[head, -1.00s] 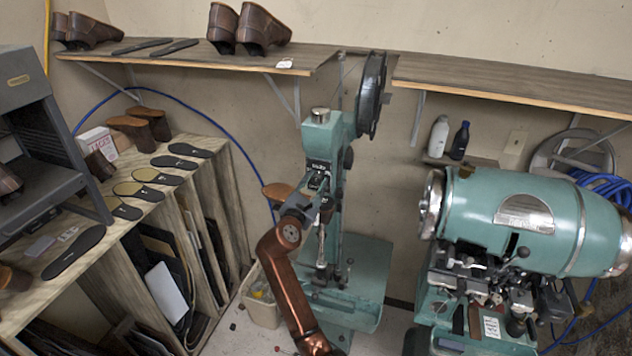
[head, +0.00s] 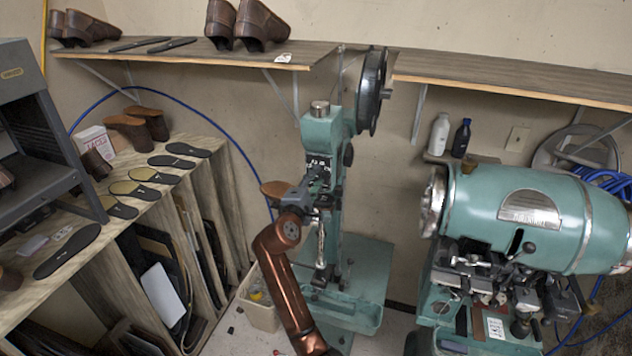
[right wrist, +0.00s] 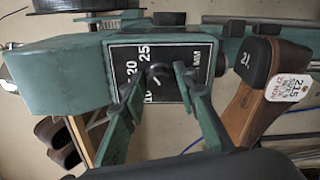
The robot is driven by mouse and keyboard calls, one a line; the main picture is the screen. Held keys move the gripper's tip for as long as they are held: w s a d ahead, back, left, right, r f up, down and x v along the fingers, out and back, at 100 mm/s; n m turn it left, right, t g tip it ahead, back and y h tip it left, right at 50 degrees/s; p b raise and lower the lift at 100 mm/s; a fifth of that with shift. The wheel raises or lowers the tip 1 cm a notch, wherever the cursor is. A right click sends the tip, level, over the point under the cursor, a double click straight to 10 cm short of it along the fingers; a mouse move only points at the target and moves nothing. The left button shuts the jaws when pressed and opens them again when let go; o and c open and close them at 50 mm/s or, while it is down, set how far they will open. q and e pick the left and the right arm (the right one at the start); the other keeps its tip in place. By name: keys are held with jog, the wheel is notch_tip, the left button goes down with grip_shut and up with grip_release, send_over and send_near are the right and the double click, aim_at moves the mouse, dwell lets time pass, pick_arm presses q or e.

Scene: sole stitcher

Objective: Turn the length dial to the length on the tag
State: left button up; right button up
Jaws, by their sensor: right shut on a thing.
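The green sole stitcher (head: 322,140) stands in the middle of the head view. Its black dial plate (right wrist: 133,57) shows white numbers, including 20 and 25, and the letters MM in the right wrist view. My right gripper (right wrist: 161,75) is shut on the small dial knob (right wrist: 160,78) in front of that plate; the fingers partly cover the knob and lower numbers. In the head view the right gripper (head: 316,188) is at the stitcher's front. A white tag (right wrist: 290,87) hangs on a brown shoe (right wrist: 252,92); it seems to begin with 215, the rest unclear. My left gripper is not in view.
A second green machine (head: 525,220) stands to the right. A shelf (head: 200,55) with shoes runs along the wall above. A wooden rack (head: 200,215) with soles is at the left. A pale bin (head: 262,312) sits on the floor beside the stitcher.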

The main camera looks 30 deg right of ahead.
jog(key=shift+m, duration=0.5)
jog(key=o, duration=1.2)
jog(key=shift+c, duration=0.2)
jog(key=shift+s+a, duration=0.1)
jog(key=shift+a, duration=0.05)
jog(key=v, duration=1.1)
jog(key=shift+s+a, duration=0.2)
jog(key=shift+a, duration=0.1)
